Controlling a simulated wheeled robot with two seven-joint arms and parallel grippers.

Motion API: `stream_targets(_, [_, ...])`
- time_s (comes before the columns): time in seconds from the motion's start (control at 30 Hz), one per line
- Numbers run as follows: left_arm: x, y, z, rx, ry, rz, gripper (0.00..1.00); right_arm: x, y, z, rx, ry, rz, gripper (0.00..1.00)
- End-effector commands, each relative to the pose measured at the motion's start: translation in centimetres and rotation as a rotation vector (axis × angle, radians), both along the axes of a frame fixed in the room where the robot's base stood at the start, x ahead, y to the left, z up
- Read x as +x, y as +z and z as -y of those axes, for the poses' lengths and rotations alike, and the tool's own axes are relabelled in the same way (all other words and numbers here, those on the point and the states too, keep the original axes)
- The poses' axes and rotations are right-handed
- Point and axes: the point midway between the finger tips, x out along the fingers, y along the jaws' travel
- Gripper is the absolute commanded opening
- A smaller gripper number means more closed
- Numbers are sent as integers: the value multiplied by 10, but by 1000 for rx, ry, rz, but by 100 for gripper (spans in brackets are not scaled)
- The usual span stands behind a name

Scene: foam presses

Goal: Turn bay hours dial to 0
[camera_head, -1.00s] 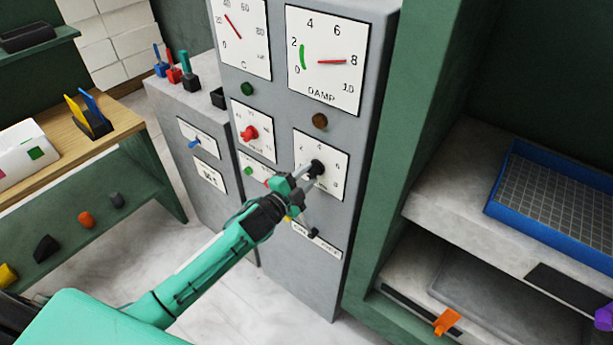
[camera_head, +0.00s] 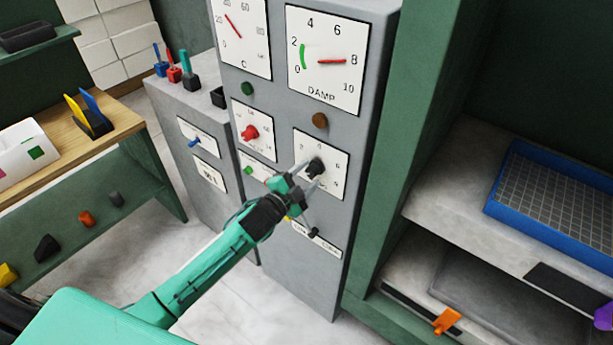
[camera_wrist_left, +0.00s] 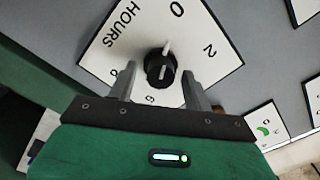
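The hours dial (camera_wrist_left: 217,56) is a white plate marked HOURS with a round black knob (camera_wrist_left: 161,70) at its middle. In the wrist view the knob's pale pointer is in line with the 0. In the head view the black knob (camera_head: 316,166) sits on the grey cabinet's front, below the DAMP gauge. My left gripper (camera_head: 307,179) is open just in front of the knob. In the wrist view its two fingers stand apart on either side of the knob, with gaps showing. My right gripper is not in view.
The grey cabinet (camera_head: 285,265) also bears a red knob (camera_head: 250,132), the DAMP gauge (camera_head: 325,60) and a small black lever (camera_head: 314,233) under the dial. A green frame with shelves and a blue tray (camera_head: 550,215) stands on the right.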

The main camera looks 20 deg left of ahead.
Motion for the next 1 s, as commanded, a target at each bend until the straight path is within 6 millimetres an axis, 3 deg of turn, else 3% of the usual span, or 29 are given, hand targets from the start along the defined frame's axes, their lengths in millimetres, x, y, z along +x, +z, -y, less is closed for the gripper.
stream_targets(0.3, [-1,0,0,0,0,2,53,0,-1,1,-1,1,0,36])
stream_targets(0.47, [-13,-2,-5,1,0,2,53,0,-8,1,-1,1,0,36])
stream_targets(1.0, [-106,-3,-38,2,-1,0,53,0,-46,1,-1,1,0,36])
